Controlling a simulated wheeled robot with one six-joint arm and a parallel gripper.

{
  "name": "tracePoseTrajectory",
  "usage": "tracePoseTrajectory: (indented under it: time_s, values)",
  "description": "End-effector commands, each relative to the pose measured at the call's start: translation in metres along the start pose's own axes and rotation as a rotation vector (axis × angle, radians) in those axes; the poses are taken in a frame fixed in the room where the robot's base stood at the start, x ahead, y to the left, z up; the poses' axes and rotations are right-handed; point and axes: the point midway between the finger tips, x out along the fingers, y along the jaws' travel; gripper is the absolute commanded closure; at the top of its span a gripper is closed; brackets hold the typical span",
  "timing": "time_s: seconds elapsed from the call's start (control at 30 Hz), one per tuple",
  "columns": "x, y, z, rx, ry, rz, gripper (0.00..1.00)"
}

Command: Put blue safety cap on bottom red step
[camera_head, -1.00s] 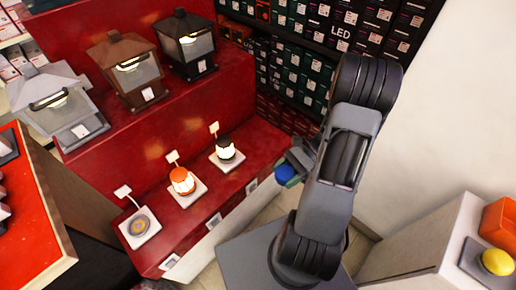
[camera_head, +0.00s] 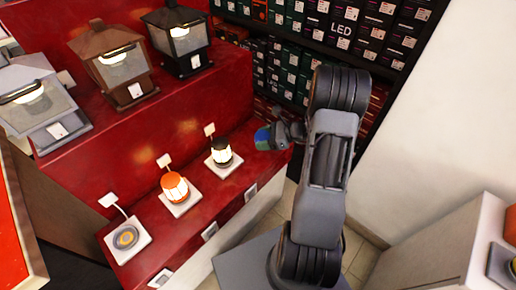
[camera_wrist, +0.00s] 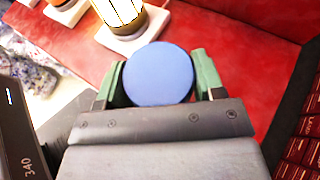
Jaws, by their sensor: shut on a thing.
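The blue safety cap (camera_wrist: 158,74) is round and sits between the green fingers of my gripper (camera_wrist: 160,80) in the wrist view. My gripper is shut on it. In the head view, the cap (camera_head: 263,138) and my gripper (camera_head: 272,136) are over the right end of the bottom red step (camera_head: 195,195). The gap between cap and step is hard to judge. The wrist view shows bare red step surface (camera_wrist: 235,45) beyond and to the right of the cap.
On the bottom step stand a lit black lamp (camera_head: 221,152), an orange lamp (camera_head: 174,187) and a white base with a round disc (camera_head: 125,237). Several lanterns (camera_head: 120,70) stand on the upper step. Shelved boxes (camera_head: 300,60) are behind. The step's right end is clear.

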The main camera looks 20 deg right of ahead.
Motion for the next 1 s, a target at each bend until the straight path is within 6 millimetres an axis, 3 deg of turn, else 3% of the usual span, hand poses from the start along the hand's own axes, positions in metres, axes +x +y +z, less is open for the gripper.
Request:
tracePoseTrajectory:
  time_s: [0.2,0.47,0.7,1.0]
  values:
    - [0.021,-0.013,-0.016,-0.002,0.001,0.003,0.64]
    - [0.029,-0.018,-0.022,-0.002,0.001,0.003,0.64]
    - [0.043,-0.021,-0.050,-0.001,0.000,0.004,0.64]
    - [0.043,-0.021,-0.052,-0.003,0.001,0.003,0.64]
